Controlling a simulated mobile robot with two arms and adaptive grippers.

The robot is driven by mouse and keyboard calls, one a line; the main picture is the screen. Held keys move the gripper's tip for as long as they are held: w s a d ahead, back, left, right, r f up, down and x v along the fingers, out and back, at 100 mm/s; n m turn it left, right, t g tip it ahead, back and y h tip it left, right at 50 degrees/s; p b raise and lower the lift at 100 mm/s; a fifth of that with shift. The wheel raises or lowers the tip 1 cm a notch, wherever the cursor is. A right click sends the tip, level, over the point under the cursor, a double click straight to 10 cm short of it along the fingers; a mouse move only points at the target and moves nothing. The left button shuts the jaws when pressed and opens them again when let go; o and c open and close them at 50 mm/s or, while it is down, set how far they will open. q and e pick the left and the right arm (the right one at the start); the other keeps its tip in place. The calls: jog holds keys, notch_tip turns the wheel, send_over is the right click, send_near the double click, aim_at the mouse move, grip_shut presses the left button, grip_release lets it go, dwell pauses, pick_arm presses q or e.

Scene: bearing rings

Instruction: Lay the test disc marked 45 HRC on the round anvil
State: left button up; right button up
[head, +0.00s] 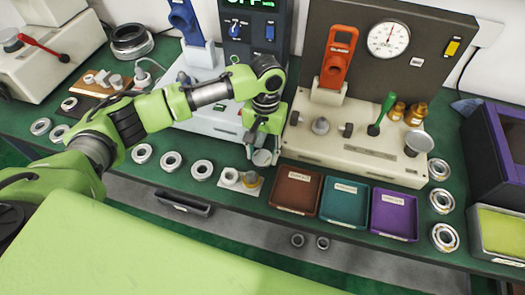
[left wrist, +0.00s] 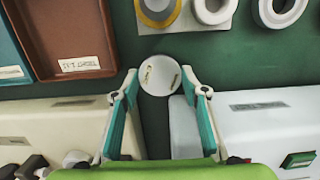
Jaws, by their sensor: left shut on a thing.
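My right gripper is not in view.
A cream machine with a dial gauge (head: 388,39) stands right of the gripper. Brown (head: 276,203), teal (head: 323,217) and purple (head: 375,228) trays line the front edge. Several bearing rings lie on the green bench, and a white card (head: 227,187) holds rings beside the gripper.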

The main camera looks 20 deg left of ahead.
pick_arm(q)
jog(key=o, duration=1.2)
jog(key=shift+f, duration=0.15)
